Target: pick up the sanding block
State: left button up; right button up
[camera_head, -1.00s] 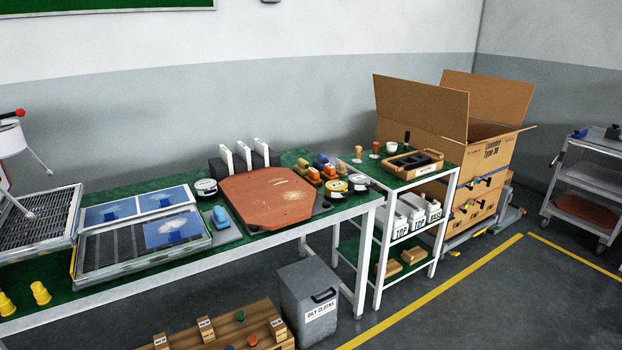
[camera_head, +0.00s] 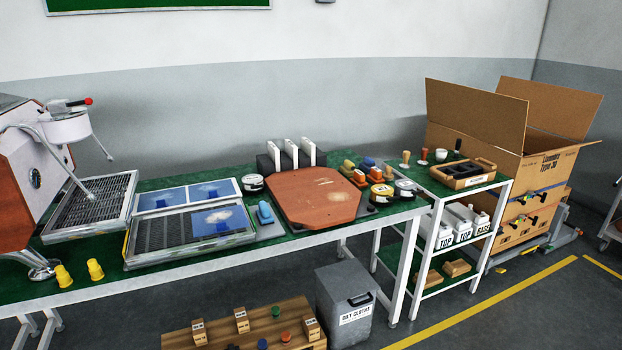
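No block is labelled as the sanding block. A small blue block-like item (camera_head: 265,212) lies on a grey pad (camera_head: 268,232) beside the reddish-brown octagonal board (camera_head: 312,200) on the green-topped bench. I cannot tell which of these is the sanding block. Neither of my grippers shows in the head view.
Round tape-like tins (camera_head: 381,194) sit right of the board. A white cart (camera_head: 500,212), an oily-cloths bin (camera_head: 343,280) and a low wooden rack (camera_head: 180,340) stand nearby.

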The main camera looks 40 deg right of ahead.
aim_at(359, 180)
jog(key=l+u, duration=0.25)
jog(key=l, duration=0.4)
jog(key=l+u, duration=0.3)
jog(key=l, duration=0.35)
jog(key=l+u, duration=0.25)
jog(key=l, duration=0.4)
jog(key=k+l+u, duration=0.1)
jog(key=l+u, duration=0.2)
jog(key=l, duration=0.35)
